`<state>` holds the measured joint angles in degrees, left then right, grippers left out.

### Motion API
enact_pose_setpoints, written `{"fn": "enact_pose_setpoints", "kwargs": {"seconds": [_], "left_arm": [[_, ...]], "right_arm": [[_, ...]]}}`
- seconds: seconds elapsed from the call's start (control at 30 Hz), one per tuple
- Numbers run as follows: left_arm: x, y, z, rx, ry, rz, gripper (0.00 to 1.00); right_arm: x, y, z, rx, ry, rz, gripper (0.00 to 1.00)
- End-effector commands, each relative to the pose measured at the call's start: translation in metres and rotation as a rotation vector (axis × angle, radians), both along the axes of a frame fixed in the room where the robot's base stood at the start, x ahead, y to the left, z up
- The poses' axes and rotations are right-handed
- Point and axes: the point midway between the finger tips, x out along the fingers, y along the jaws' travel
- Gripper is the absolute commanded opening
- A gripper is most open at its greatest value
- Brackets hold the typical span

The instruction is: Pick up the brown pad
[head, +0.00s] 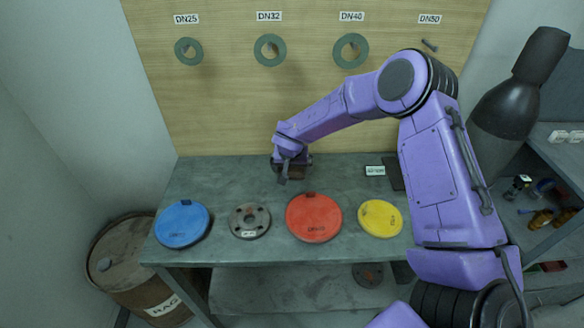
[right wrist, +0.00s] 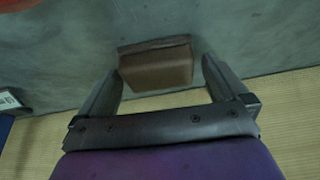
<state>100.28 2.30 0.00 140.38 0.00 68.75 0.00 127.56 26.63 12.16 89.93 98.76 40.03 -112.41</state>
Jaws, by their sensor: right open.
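The brown pad (right wrist: 157,68) is a small block with a darker strip along one edge, on the grey bench top. In the right wrist view it lies between the fingertips of my right gripper (right wrist: 161,72). The jaws are open, one finger on each side, with a gap showing at the right finger and a narrower one at the left. In the head view my right gripper (head: 290,173) is at the back of the bench near the board and partly covers the pad (head: 298,172). My left gripper is not in view.
On the bench (head: 225,180) lie a blue disc (head: 182,224), a grey flange (head: 249,220), a red disc (head: 314,217) and a yellow disc (head: 380,218). Gasket rings hang on the wooden board (head: 220,110). A small labelled box (head: 375,171) is right of the gripper. A rusty barrel (head: 135,265) stands left.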

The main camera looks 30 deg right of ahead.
Motion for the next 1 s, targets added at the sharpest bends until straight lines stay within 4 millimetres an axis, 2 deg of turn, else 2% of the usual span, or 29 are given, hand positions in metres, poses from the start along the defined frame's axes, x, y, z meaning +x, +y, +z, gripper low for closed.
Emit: {"fn": "enact_pose_setpoints", "kwargs": {"seconds": [0.1,0.27,0.3,0.37,0.4,0.43,0.77,0.87,0.97,1.0], "left_arm": [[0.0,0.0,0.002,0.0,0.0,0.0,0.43],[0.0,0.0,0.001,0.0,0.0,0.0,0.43],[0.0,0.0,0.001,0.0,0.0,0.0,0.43],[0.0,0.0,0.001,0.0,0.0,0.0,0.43],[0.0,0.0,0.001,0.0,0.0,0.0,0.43],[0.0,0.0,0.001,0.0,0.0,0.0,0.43],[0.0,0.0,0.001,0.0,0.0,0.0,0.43],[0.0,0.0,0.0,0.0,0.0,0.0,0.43],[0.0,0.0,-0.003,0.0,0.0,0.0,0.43],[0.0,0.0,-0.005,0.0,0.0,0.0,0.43]], "right_arm": [[0.003,-0.002,-0.008,-0.001,-0.001,0.0,1.0],[0.003,-0.002,-0.009,0.0,0.0,0.0,1.0],[0.003,-0.002,-0.009,0.0,0.0,0.001,0.94],[0.003,-0.001,-0.009,0.0,0.0,0.001,0.74],[0.003,-0.001,-0.009,0.0,0.0,0.001,0.61],[0.003,-0.001,-0.009,0.0,0.0,0.001,0.54],[0.003,-0.001,-0.007,0.001,0.0,0.001,0.54],[0.003,-0.001,0.002,0.002,-0.001,0.0,0.54],[0.004,-0.001,0.021,0.003,-0.006,0.0,0.54],[-0.002,-0.002,0.029,0.004,-0.004,-0.001,0.54]]}}
